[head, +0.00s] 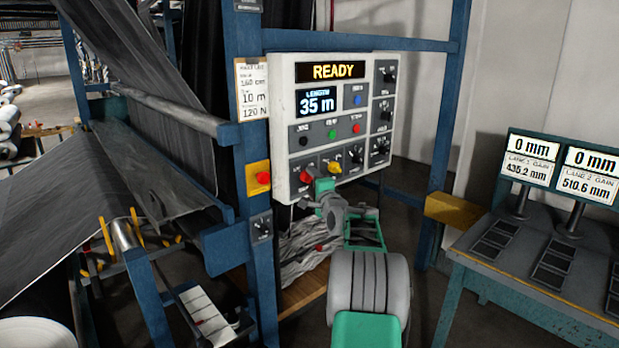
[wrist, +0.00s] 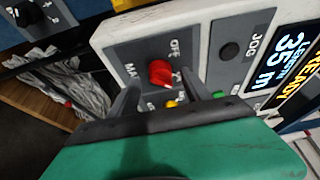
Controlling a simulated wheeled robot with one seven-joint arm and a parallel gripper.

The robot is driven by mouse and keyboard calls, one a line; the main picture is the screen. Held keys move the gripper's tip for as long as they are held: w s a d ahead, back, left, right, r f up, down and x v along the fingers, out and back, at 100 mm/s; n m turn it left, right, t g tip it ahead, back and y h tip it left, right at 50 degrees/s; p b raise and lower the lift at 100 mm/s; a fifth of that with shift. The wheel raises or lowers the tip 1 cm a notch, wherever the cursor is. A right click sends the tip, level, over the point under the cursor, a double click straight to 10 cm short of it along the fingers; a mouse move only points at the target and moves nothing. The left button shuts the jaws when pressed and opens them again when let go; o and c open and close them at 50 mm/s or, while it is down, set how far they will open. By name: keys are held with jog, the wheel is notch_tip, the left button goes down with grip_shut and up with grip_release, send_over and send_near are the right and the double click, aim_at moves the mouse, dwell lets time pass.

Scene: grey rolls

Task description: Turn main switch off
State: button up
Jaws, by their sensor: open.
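The main switch is a red rotary knob (head: 305,176) at the lower left of the white control panel (head: 285,130). In the wrist view the red knob (wrist: 160,72) sits on a grey plate with "MAIN" and "OFF" lettering. My gripper (head: 318,180) is just in front of the panel's lower left, close to the knob. In the wrist view my gripper (wrist: 160,84) is open, its two dark fingers pointing at the panel on either side of the knob. Contact with the knob cannot be told. The display reads READY (head: 333,71).
A yellow knob (head: 334,167) sits right of the red one. Black, green and red buttons (head: 332,134) are above. A red button on a yellow box (head: 259,178) is on the blue post (head: 254,120) to the left. A bench with readouts (head: 540,270) stands at right.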

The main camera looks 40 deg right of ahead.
jog(key=shift+x, duration=1.1)
jog(key=shift+s, duration=0.1)
grip_shut()
